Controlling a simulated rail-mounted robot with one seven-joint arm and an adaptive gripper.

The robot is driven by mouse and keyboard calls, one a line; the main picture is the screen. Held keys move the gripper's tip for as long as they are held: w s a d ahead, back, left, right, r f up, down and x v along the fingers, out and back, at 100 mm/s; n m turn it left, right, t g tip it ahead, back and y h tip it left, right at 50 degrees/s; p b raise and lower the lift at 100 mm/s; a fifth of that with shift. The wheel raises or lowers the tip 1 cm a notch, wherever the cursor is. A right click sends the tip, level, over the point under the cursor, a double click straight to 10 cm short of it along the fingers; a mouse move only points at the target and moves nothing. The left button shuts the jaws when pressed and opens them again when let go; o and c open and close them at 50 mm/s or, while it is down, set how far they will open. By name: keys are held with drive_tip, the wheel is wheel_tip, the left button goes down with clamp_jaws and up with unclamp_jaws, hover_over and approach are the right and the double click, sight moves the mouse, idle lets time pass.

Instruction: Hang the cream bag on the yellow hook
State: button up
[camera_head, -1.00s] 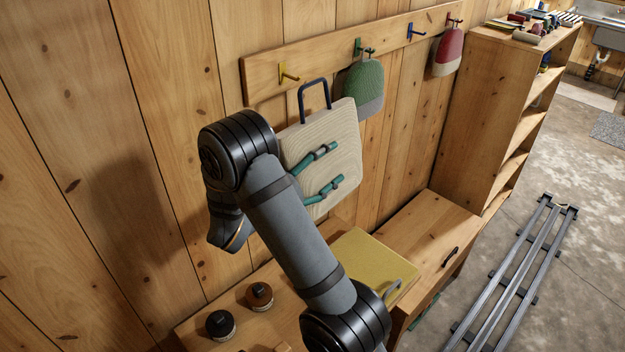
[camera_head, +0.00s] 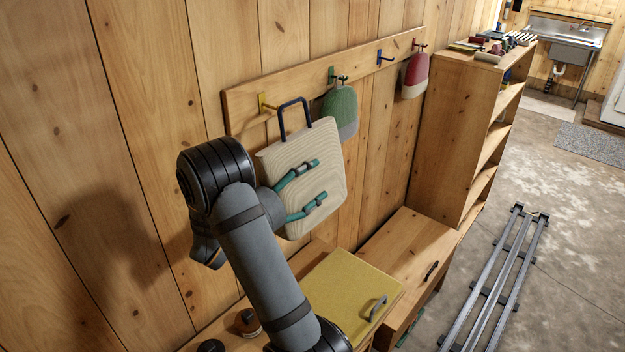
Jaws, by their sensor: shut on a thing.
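The cream bag (camera_head: 325,170) is a ribbed cream pouch with a dark blue loop handle on top. It hangs slightly tilted in front of the wall. The yellow hook (camera_head: 265,104) is the leftmost one on the wooden wall board, just left of the bag's handle. The handle appears at about the hook's height and beside it; I cannot tell their depth gap. My gripper (camera_head: 310,186), with what look like two teal fingers with dark joints, lies across the bag's face and is shut on the bag. My arm hides its base and part of the bag's left edge.
Green (camera_head: 340,110) and red (camera_head: 414,75) pouches hang to the right, with an empty blue hook (camera_head: 384,55) between them. A wooden bench with a yellow panel (camera_head: 350,290) and two small jars stands below. A bookshelf (camera_head: 455,130) stands right.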

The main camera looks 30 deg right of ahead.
drive_tip(key=w+a+f, duration=0.1)
drive_tip(key=w+a, duration=0.1)
drive_tip(key=w, duration=0.4)
drive_tip(key=shift+f, duration=0.3)
idle(0.3)
drive_tip(key=shift+w+b, duration=0.15)
drive_tip(key=shift+b, duration=0.35)
idle(0.5)
drive_tip(key=o, duration=1.7)
drive_tip(key=shift+c, duration=0.2)
drive_tip(key=shift+a, duration=0.15)
drive_tip(key=v, duration=1.2)
